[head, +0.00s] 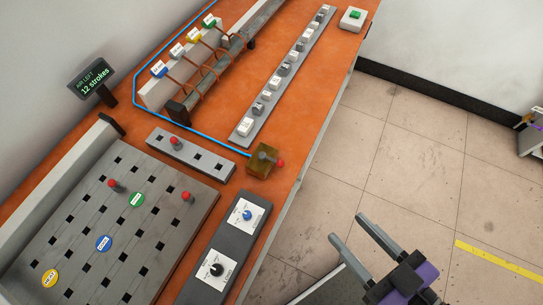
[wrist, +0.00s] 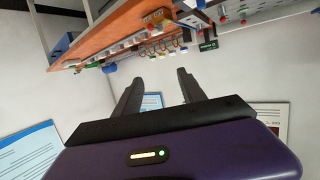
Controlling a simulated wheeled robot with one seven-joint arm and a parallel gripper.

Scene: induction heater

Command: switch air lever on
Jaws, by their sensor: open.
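A brass-coloured valve block (head: 262,162) sits near the right edge of the orange bench, at the end of a thin blue hose. A short lever with a red knob (head: 280,163) sticks out from its right side; I take this for the air lever. My gripper (head: 347,229) is open and empty, out over the floor beyond the bench's right edge, to the lower right of the lever and apart from it. In the wrist view the open fingers (wrist: 160,77) hold nothing, and the bench shows upside down at the top.
A panel with blue and black knobs (head: 233,240) lies in front of the valve block. A slotted grey board with red pegs (head: 100,230) is at left. A sign (head: 95,83) reads "AIR LEFT 12 strokes". A long strip of small blocks (head: 287,70) lies behind the valve.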

